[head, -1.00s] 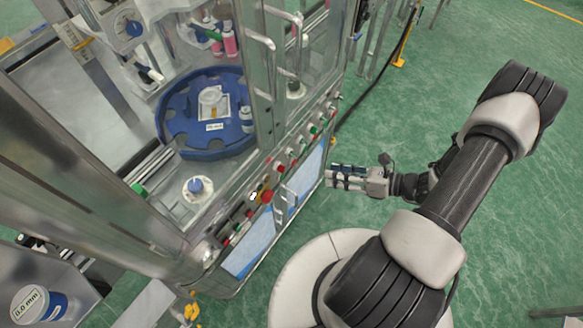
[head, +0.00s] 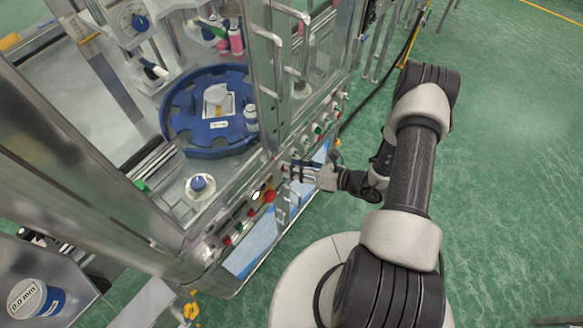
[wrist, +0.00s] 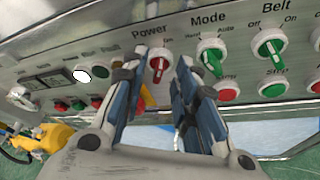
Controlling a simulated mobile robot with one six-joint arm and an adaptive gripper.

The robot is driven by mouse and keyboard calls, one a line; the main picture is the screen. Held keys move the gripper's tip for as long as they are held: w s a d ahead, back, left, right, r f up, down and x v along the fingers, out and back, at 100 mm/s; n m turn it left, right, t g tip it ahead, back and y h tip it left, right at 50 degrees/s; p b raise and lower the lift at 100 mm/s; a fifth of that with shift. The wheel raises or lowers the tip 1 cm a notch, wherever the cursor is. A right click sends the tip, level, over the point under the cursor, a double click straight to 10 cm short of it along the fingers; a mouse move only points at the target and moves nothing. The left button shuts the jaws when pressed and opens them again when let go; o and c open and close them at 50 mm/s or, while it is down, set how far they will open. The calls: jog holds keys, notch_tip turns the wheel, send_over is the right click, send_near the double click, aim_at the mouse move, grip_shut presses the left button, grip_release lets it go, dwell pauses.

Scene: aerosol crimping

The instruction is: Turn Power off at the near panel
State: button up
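The Power knob (wrist: 158,63) is a red rotary switch on the near panel (wrist: 110,62), with its "Power" label above it in the wrist view. Its handle stands roughly upright in the picture; I cannot clearly read its position marks. My gripper (wrist: 160,58) is open and empty, its two blue-and-grey fingers on either side of the knob in the picture. I cannot tell whether they touch it or stop short. In the head view my gripper (head: 288,168) is at the panel front, hiding some controls.
Right of Power are the green Mode knob (wrist: 212,57) and green Belt knob (wrist: 270,46), with red (wrist: 228,91) and green buttons below. A display (wrist: 50,81) lies left. A red emergency stop (head: 268,197) sits close by. A yellow fitting (wrist: 45,138) shows lower left.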

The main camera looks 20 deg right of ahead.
jog(key=shift+x, duration=0.95)
jog(key=shift+c, duration=0.2)
grip_shut()
